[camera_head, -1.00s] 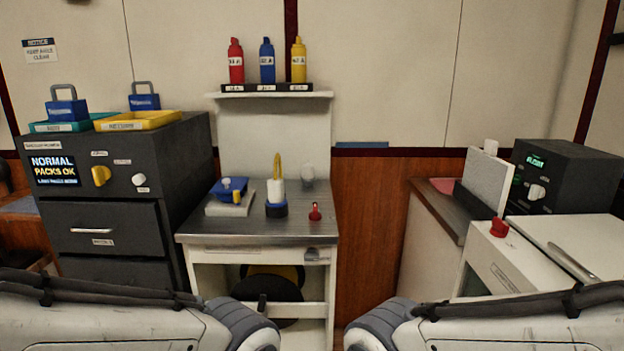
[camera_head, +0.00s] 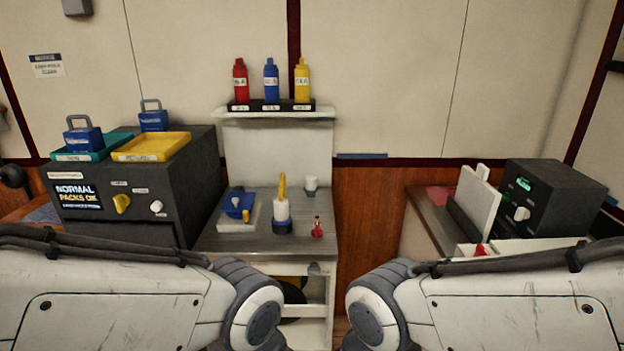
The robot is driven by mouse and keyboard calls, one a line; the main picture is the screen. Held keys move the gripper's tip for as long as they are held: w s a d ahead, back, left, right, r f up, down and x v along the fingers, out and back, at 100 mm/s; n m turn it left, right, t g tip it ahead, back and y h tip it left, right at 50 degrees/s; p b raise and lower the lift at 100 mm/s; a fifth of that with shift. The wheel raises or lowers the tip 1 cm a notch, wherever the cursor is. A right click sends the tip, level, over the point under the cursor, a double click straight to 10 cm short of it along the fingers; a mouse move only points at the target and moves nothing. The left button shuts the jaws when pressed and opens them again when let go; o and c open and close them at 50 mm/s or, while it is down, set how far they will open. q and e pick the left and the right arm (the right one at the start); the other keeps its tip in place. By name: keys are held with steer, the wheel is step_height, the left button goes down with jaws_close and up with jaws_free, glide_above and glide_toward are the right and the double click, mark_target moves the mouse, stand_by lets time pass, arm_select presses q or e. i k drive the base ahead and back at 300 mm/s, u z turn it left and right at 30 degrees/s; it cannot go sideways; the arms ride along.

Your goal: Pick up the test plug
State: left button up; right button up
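No object in view is clearly labelled as the test plug, and I cannot tell which one it is. On the middle workbench (camera_head: 262,242) stand a small red item (camera_head: 317,228), an upright white cylinder (camera_head: 282,211) with a dark blue base and yellow top, and a blue piece (camera_head: 236,204) with a yellow part on a pale block (camera_head: 224,216). A small white cup-like item (camera_head: 311,183) stands behind them. Both of my arms reach in from the sides, below the workbench top in the picture. Neither gripper shows, so their states are hidden.
Left, a dark cabinet (camera_head: 185,185) with a screen and knobs carries a teal tray (camera_head: 68,156), a yellow tray (camera_head: 150,148) and blue padlock-shaped packs. Red, blue and yellow bottles stand on a shelf (camera_head: 272,115).

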mark_target(310, 188)
steer(key=u, duration=0.3)
steer(key=i, duration=0.6)
steer(key=u, duration=0.5)
steer(key=i, duration=0.85)
steer(key=z, duration=0.05)
